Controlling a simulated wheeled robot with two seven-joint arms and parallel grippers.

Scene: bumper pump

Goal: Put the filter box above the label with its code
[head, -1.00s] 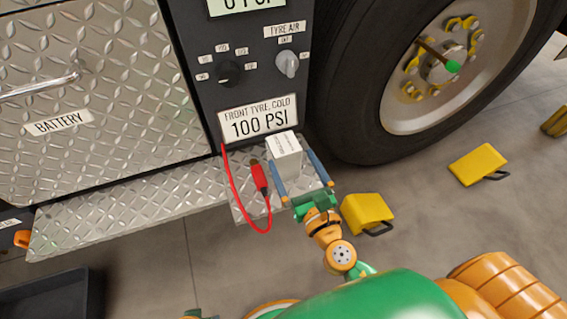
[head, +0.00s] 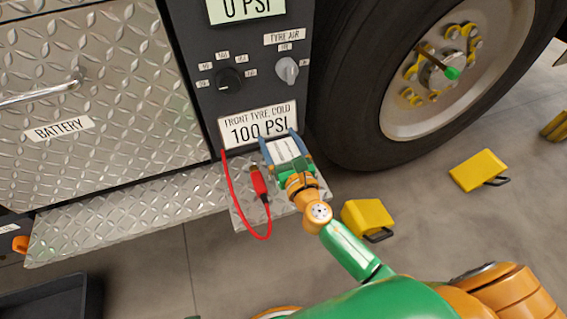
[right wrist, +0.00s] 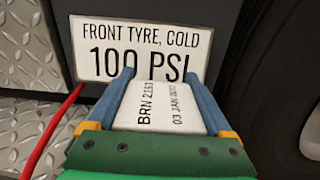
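The white filter box (head: 284,151) is on the right part of the metal step, in front of the panel. Its top reads BRN with digits I cannot read surely, and "03 JAN", in the right wrist view (right wrist: 160,107). My right gripper (head: 279,136) has its blue fingers on both sides of the box, with tips reaching past its far edge. They lie close along its sides; whether they press on it I cannot tell. The gripper hides the box's lower part. My left gripper is not in view. No label with the box's code is legible.
The panel carries a "FRONT TYRE, COLD 100 PSI" plate (head: 258,126) and two knobs. A red connector (head: 259,181) with a red cable lies left of the box on the diamond-plate step (head: 130,211). Yellow chocks (head: 367,217) stand on the floor near the big tyre (head: 350,120).

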